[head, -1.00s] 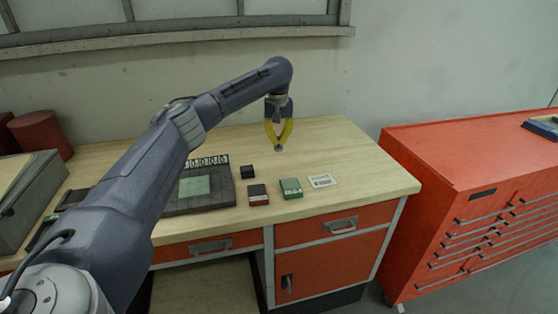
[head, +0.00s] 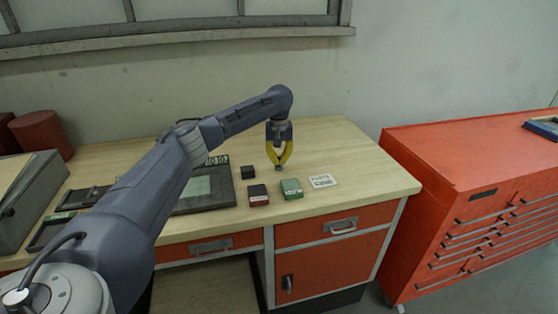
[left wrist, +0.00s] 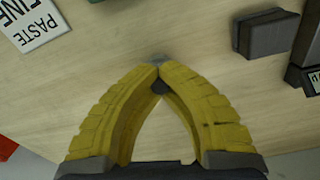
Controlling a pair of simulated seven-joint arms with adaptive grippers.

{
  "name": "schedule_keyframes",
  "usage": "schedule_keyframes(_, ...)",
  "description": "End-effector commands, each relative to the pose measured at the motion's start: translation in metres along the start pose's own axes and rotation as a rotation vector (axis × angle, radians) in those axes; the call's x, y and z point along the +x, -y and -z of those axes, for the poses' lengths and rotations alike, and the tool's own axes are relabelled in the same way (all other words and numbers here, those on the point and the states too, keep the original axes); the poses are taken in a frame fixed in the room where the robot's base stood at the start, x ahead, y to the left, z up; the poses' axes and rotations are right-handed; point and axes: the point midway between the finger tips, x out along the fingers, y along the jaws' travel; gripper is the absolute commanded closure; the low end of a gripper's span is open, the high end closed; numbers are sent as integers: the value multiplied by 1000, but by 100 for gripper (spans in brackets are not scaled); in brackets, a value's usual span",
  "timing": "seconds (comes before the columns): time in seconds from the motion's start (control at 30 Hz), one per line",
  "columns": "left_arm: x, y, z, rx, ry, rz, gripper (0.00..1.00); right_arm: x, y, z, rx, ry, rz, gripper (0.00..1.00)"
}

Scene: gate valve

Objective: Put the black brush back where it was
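My left gripper (head: 279,164) hangs over the bench behind the green block, its yellow fingers pointing down and meeting at the tips. A small grey piece with a dark part shows at the fingertips, also in the left wrist view (left wrist: 158,60); the fingers appear shut on it. I cannot tell whether it is part of a brush. A small black block (head: 248,172) lies on the bench left of the gripper, apart from it; it also shows at upper right in the left wrist view (left wrist: 268,34). No thing is clearly recognisable as a brush. My right gripper is not in view.
A red-and-black block (head: 258,195), a green block (head: 291,188) and a white label card (head: 322,181) lie near the front. A dark tray (head: 222,194) is partly behind my left arm. Dark narrow trays (head: 85,196) lie left. The bench's right rear is clear.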

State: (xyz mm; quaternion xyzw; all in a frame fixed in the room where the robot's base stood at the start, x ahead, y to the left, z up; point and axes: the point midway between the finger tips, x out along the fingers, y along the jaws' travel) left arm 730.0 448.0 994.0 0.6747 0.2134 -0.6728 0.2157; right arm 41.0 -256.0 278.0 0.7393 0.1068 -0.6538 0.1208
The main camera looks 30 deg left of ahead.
Motion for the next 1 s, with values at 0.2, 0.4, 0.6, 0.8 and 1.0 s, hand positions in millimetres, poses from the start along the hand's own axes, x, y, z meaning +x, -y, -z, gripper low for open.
schedule_keyframes(0.2, 0, 0, 0, 0, 0, 0, 100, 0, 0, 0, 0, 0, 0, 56)
schedule_keyframes(0.4, 3, 0, 0, 1, 0, 0, 90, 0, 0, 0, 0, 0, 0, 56)
schedule_keyframes(0.6, 3, 0, 0, 0, 0, 0, 73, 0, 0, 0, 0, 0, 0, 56)
schedule_keyframes(0.8, 2, 0, 0, 0, 0, 0, 73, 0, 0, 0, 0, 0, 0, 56)
schedule_keyframes(1.0, -13, 0, 0, 1, -1, -1, 73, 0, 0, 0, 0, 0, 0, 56)
